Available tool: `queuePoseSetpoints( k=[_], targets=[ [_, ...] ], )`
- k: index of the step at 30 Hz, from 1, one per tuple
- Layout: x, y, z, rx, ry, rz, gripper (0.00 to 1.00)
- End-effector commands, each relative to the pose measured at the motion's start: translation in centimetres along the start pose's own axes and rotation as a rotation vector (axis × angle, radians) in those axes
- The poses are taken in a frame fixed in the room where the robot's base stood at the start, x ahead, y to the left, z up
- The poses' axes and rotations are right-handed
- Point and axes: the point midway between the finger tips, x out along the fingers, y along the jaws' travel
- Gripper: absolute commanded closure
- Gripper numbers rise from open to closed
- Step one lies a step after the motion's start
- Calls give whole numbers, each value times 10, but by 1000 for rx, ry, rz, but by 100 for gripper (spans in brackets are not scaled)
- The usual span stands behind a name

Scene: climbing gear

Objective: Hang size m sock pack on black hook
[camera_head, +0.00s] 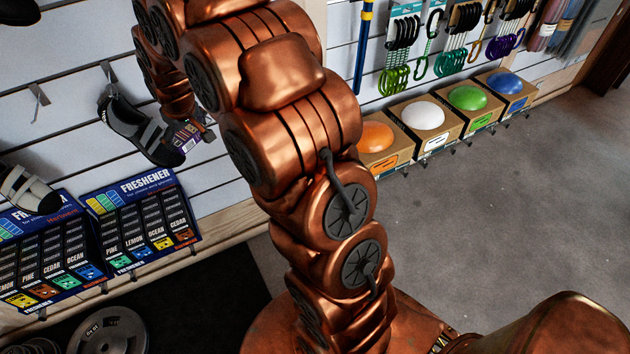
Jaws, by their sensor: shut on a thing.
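My gripper (203,126) is at the slatted wall, mostly hidden behind my own copper arm. It is shut on a small pack with a purple and orange label (186,137), which looks like the sock pack. The size print is too small to read. The pack is close to the right end of a black and grey climbing shoe; I cannot tell whether they touch. A bare hook (39,97) sticks out of the wall at the upper left and looks grey. I cannot single out a black hook; part of the wall is hidden behind my arm.
The climbing shoe (143,130) hangs from a wall hook; another shoe (27,188) is at the left edge. Freshener boxes (142,220) stand below. Boxed coloured domes (425,128) and hanging carabiners (401,45) are at the right. The grey floor (510,220) is clear.

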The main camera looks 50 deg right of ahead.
Motion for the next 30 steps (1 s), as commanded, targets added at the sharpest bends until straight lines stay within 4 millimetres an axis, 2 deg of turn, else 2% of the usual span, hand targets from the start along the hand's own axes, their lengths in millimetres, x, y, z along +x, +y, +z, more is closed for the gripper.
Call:
queuePoseSetpoints(
  k=[1,6,12,18,30],
  targets=[
    [29,17,10,-28,2,19,43],
    [78,68,27,-163,20,86,43],
    [131,119,54,-337,57,182,43],
    [169,155,80,-509,123,296,43],
    [228,203,124,-761,270,492,43]
  ],
)
